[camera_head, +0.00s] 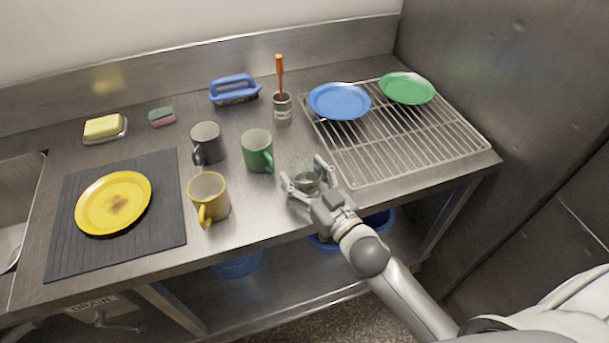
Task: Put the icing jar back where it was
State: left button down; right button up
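A clear glass jar (304,172) stands on the steel counter, to the right of the green mug; I take it to be the icing jar. My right gripper (308,180) is at the jar, with one finger on its left and one on its right. The fingers are spread about the jar's width; whether they press on the glass I cannot tell. The gripper hides the jar's lower front. My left gripper is not in view.
A green mug (257,150), yellow mug (209,196) and dark grey mug (207,142) stand left of the jar. A wire rack (405,145) with blue (339,101) and green plates (407,88) is at right. A pot with an orange-handled tool (282,108) stands behind.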

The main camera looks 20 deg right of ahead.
jog(key=shift+o, duration=0.7)
jog(key=shift+r, duration=0.15)
jog(key=b+v, duration=0.2)
jog(key=v, duration=1)
